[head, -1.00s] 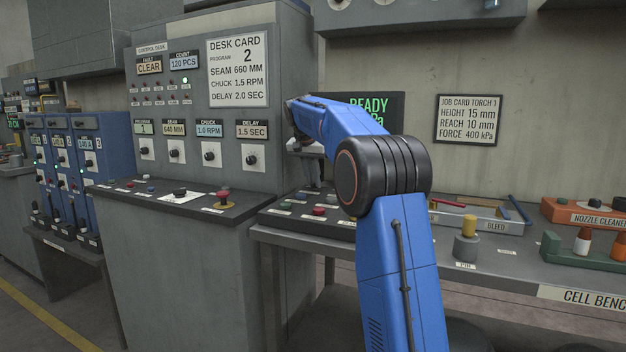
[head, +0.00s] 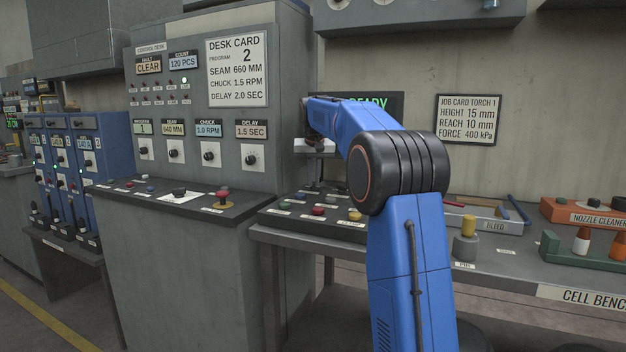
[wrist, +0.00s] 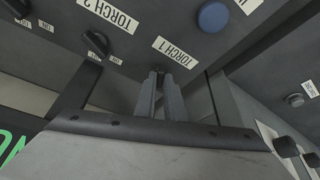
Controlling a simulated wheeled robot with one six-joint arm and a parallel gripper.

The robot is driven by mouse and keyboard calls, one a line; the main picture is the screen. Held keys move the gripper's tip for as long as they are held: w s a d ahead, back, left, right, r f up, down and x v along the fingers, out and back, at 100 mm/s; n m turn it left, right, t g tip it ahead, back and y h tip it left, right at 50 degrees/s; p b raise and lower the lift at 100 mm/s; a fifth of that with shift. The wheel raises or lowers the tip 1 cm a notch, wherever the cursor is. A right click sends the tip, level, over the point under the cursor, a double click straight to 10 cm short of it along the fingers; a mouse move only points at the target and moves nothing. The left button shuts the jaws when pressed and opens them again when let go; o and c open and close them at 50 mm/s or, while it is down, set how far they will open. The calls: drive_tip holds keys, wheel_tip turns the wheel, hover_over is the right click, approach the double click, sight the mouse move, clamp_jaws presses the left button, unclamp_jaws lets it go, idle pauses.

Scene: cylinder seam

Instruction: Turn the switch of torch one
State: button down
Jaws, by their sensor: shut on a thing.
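In the wrist view, my gripper (wrist: 161,78) points at a dark panel (wrist: 150,30), just below the white TORCH 1 label (wrist: 176,52). Its two fingers are close together, shut on the torch one switch, which they hide. I cannot tell which way that switch points. To its left is the black torch two switch (wrist: 95,43), clear of my fingers, with small ON and OFF labels beside it and the TORCH 2 label (wrist: 110,14) above. In the head view, my blue arm reaches back beside the desk cabinet, and the fingertips are not clear.
The control desk (head: 225,85) stands close to the left of my arm. A sloped button box (head: 290,222) lies on the bench below my wrist. A blue button (wrist: 213,17) is on the panel in the wrist view. A job card (head: 468,119) hangs on the wall.

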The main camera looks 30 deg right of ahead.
drive_tip(key=n+y, duration=0.1)
drive_tip(key=n, duration=0.3)
drive_tip(key=n+y, duration=0.1)
drive_tip(key=n, duration=0.2)
drive_tip(key=shift+d+t+y, duration=0.3)
drive_tip(key=shift+d, duration=0.05)
idle(0.4)
drive_tip(key=c, duration=1.8)
unclamp_jaws()
drive_tip(key=shift+c, duration=0.2)
drive_tip(key=shift+r, duration=0.1)
drive_tip(key=v, duration=1.7)
drive_tip(key=shift+s+r, duration=0.1)
drive_tip(key=shift+r, duration=0.05)
